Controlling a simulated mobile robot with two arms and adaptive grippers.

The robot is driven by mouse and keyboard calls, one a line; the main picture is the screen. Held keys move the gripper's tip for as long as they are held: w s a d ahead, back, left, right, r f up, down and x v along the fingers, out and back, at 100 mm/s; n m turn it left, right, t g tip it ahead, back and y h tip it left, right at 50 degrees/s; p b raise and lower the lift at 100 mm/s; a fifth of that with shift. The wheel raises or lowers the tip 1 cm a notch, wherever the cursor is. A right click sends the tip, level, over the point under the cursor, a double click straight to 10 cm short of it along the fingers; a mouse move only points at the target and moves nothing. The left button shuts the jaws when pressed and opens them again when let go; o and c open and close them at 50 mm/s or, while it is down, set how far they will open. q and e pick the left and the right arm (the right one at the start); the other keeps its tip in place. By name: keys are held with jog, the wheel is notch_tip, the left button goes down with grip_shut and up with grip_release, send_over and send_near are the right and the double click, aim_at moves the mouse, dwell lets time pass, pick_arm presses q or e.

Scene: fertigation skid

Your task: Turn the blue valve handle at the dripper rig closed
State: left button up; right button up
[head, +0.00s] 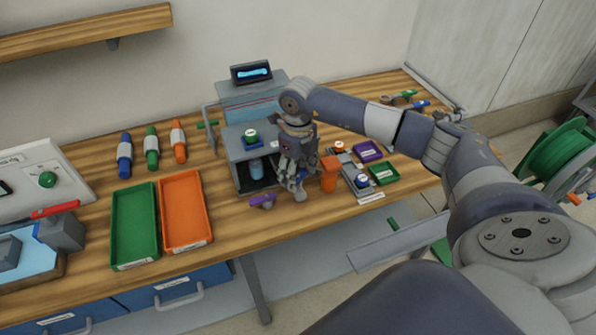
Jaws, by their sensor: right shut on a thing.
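My right gripper (294,184) is at the front right of a grey rig (238,142) on the bench, its fingers pointing down. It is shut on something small. A bit of blue shows at the fingers, which fits the blue valve handle, but the gripper hides most of it and I cannot tell how the handle is turned. A purple handle-like piece (262,201) lies just left of the fingertips, and an orange piece (328,174) stands just right of them. My left gripper is not in view.
Purple (368,151) and green (383,174) bins sit right of the gripper. A green hose reel (560,150) stands at far right.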

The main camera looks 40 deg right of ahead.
aim_at(298, 177)
jog(key=shift+m, duration=0.3)
jog(key=shift+f+m+b, duration=0.1)
jog(key=shift+m+b, duration=0.45)
jog(key=shift+m, duration=0.45)
jog(key=shift+m+b, duration=0.4)
jog(key=shift+m, duration=1.2)
jog(key=o, duration=1.1)
jog(key=shift+c, duration=0.2)
jog(key=shift+r, duration=0.25)
notch_tip(298, 177, up, 12)
jog(key=shift+f, duration=0.15)
